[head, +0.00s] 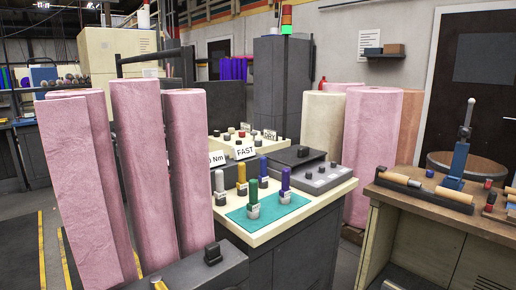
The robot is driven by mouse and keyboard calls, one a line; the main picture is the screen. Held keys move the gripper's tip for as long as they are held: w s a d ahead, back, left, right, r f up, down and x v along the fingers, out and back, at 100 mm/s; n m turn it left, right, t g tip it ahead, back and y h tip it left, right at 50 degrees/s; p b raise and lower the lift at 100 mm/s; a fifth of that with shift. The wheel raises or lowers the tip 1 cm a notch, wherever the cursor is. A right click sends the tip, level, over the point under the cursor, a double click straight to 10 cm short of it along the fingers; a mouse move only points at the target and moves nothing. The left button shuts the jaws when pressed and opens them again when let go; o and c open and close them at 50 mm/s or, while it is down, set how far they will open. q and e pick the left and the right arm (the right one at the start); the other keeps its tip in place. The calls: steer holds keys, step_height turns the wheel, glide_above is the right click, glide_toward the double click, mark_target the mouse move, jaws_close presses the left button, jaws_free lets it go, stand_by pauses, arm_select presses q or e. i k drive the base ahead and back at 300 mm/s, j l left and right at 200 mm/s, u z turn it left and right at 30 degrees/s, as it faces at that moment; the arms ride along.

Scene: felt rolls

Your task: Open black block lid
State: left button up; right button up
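A dark grey, nearly black block (190,274) with a black knob (212,252) on its top is at the bottom edge, in front of the pink rolls and cut off by the frame. A second dark box (287,160) with a small knob on its sloping top stands at the back right of the cream-topped bench. I cannot tell which one is the black block. The top of each looks closed.
The bench (322,203) carries a teal mat (268,208) with several coloured-handled tools and small signs. Tall pink rolls (140,160) stand close on the left, more rolls (372,150) behind. A wooden workbench (415,194) with tools is at right.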

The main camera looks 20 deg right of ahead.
mark_target(295, 156)
steer(key=i+l+u, duration=0.1)
steer(key=l+u, duration=0.55)
steer(key=l, duration=0.15)
steer(key=l+u, duration=0.35)
steer(key=l, duration=1)
steer(key=k+l+u, duration=0.1)
steer(key=l, duration=0.35)
steer(key=k+l, duration=0.1)
steer(key=l, duration=0.35)
steer(key=k+l+u, duration=0.1)
steer(key=l, duration=0.35)
